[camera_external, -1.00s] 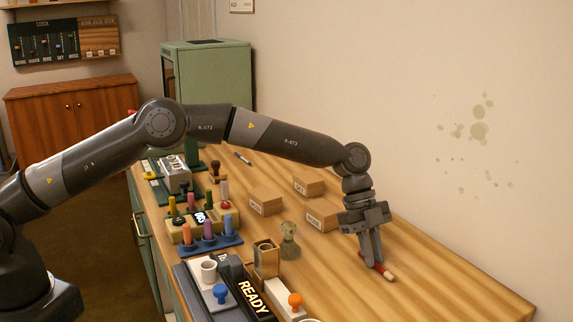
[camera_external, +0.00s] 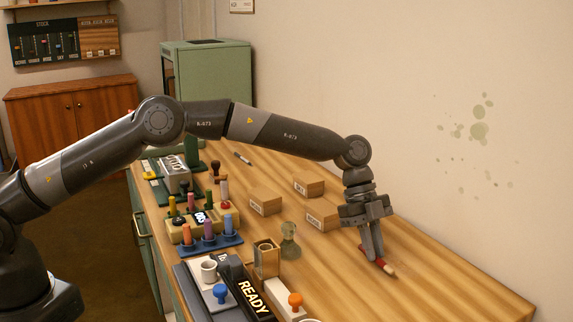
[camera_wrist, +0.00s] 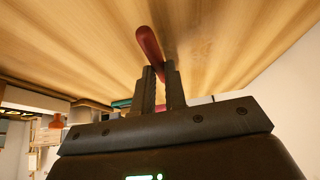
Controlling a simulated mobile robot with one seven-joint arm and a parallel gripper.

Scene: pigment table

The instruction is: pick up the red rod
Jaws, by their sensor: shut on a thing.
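The red rod (camera_external: 364,250) has a pale tip (camera_external: 390,270) and lies at a slant between the fingers of my gripper (camera_external: 378,260), at the right part of the wooden table. My gripper points down and is shut on the rod. In the wrist view, the red rod (camera_wrist: 149,47) sticks out past the two dark fingers of my gripper (camera_wrist: 160,75). The fingers hide its middle. The rod is at or just above the tabletop; a small gap is hard to judge.
Cardboard boxes (camera_external: 322,218) stand left of my gripper, with a greenish glass piece (camera_external: 289,240) and a wooden holder (camera_external: 266,258) nearer the front. A black READY tray (camera_external: 247,290) lies at the front. The table's right end (camera_external: 460,285) is clear; the wall is behind.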

